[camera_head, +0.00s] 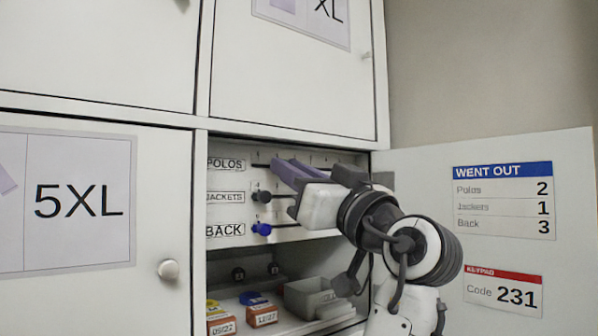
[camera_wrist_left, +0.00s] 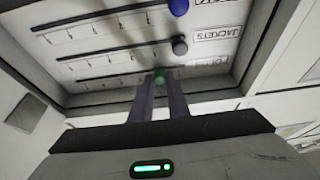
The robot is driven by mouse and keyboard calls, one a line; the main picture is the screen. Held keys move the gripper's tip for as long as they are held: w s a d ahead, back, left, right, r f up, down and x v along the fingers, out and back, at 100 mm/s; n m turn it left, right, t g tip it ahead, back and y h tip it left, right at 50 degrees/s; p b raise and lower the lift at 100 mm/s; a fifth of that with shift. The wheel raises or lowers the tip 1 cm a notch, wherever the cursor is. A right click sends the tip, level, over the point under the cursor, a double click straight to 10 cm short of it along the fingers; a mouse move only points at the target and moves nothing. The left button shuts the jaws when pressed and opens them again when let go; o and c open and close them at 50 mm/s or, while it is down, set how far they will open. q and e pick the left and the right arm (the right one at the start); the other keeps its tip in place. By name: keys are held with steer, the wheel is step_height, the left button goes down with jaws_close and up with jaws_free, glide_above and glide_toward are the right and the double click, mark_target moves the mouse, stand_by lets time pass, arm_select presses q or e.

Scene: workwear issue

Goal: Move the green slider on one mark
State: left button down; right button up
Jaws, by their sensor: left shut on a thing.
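The fingers are shut on the slider's knob. The dark slider of the JACKETS row (camera_head: 263,196) and the blue slider of the BACK row (camera_head: 262,229) sit below, near their labels. The wrist view shows the tracks with tick marks. My right gripper is not in view.
The open door (camera_head: 500,250) at right carries a WENT OUT card (camera_head: 503,200) and a keypad card (camera_head: 503,291). Below the sliders are a grey bin (camera_head: 308,297) and small labelled boxes (camera_head: 262,315). A closed 5XL door (camera_head: 90,270) is at left.

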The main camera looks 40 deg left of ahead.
arm_select(q)
steer(key=shift+w, duration=0.1)
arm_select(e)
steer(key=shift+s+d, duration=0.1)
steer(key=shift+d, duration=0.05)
arm_select(q)
steer(key=c, duration=1.7)
jaws_free()
steer(key=b+v, duration=0.2)
steer(key=v, duration=0.8)
steer(key=shift+d+f, duration=0.1)
steer(key=shift+d, duration=0.1)
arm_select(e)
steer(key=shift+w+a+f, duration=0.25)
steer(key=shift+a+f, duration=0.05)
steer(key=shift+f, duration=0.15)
